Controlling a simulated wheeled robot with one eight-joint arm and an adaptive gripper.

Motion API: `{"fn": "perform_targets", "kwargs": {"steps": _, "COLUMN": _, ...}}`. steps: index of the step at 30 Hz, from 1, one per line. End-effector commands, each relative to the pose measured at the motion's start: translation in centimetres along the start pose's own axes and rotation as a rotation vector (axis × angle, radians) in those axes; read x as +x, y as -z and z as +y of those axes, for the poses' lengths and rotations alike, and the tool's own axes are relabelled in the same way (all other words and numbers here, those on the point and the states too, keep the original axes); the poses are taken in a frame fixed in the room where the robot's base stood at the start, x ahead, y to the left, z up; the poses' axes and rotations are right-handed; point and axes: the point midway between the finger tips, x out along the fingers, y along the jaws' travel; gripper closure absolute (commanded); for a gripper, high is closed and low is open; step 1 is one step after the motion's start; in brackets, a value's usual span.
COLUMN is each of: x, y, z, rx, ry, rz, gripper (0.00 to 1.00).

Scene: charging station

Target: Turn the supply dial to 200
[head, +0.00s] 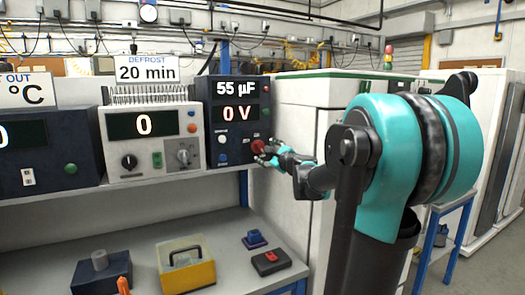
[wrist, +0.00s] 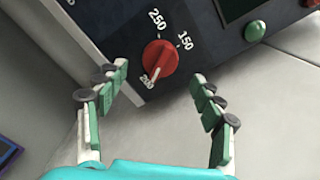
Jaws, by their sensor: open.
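The red supply dial (head: 258,147) sits on the front of a dark blue supply unit (head: 239,88) whose displays read 55 µF and 0 V. In the wrist view the dial (wrist: 160,57) has a white pointer mark toward its lower left. The labels 250 and 150 show above and to the right of it; another small label at its lower left seems to read 200, but is hard to make out. My gripper (wrist: 159,76) is open, its fingers on either side of the dial and apart from it. In the head view my gripper (head: 268,155) is right in front of the dial.
A green button (wrist: 254,31) is on the same panel. A white defrost unit (head: 152,138) reading 0 stands to the left. A tall white cabinet (head: 300,120) stands close on the right. The lower shelf holds a yellow box (head: 187,272) and several small items.

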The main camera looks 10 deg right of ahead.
Motion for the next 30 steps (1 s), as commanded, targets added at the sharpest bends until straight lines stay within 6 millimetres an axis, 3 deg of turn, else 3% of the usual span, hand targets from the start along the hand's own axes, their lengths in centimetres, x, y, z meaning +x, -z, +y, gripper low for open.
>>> {"fn": "perform_targets", "kwargs": {"steps": 6, "x": -4.2, "y": 0.1, "z": 0.0, "rx": 0.000, "ry": 0.001, "rz": 0.001, "gripper": 0.32}}
{"fn": "perform_targets", "kwargs": {"steps": 12, "x": -6.6, "y": 0.0, "z": 0.0, "rx": 0.000, "ry": 0.001, "rz": 0.001, "gripper": 0.32}}
{"fn": "perform_targets", "kwargs": {"steps": 27, "x": -7.5, "y": 0.0, "z": 0.1, "rx": -0.002, "ry": -0.001, "rz": 0.000, "gripper": 0.32}}
{"fn": "perform_targets", "kwargs": {"steps": 30, "x": -7.7, "y": 0.0, "z": 1.2, "rx": -0.049, "ry": -0.029, "rz": -0.002, "gripper": 0.32}}
